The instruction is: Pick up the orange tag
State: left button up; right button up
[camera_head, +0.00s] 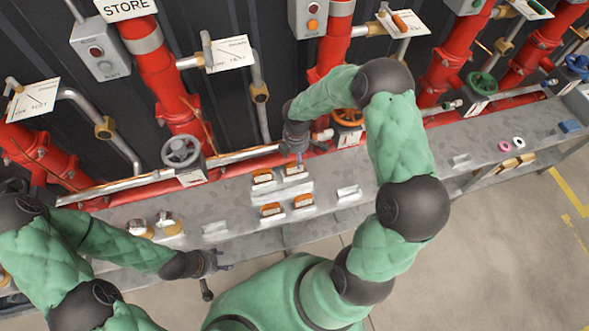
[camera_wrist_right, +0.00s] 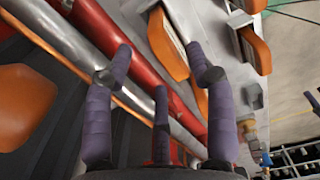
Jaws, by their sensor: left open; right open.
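Several orange tags with pale label faces lie in grey holders on the metal bench. In the head view, one tag (camera_head: 294,171) is at the back right of the group, another tag (camera_head: 262,177) is left of it, and two more (camera_head: 271,210) (camera_head: 304,201) are in front. My right gripper (camera_head: 299,159) is just above the back right tag. In the right wrist view my right gripper (camera_wrist_right: 165,75) is open, with an orange tag (camera_wrist_right: 168,45) beyond its fingers and another (camera_wrist_right: 254,48) to the right. My left gripper (camera_head: 224,267) is open and empty, in front of the bench.
Red pipes (camera_head: 160,85) run behind the bench (camera_head: 365,215), with an orange valve wheel (camera_head: 347,117) and a grey wheel (camera_head: 181,151) near its back edge. An empty holder (camera_head: 349,193) is right of the tags. Pink and white rings (camera_head: 505,145) lie far right.

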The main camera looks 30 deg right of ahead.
aim_at(295, 169)
jog(key=f, duration=0.1)
jog(key=f+b, duration=0.1)
jog(key=f, duration=0.1)
jog(key=f+b, duration=0.1)
jog(key=f, duration=0.1)
jog(key=shift+s+a+f, duration=0.15)
jog(key=shift+a+f, duration=0.1)
jog(key=shift+a, duration=0.15)
jog(key=shift+f, duration=0.4)
grip_shut()
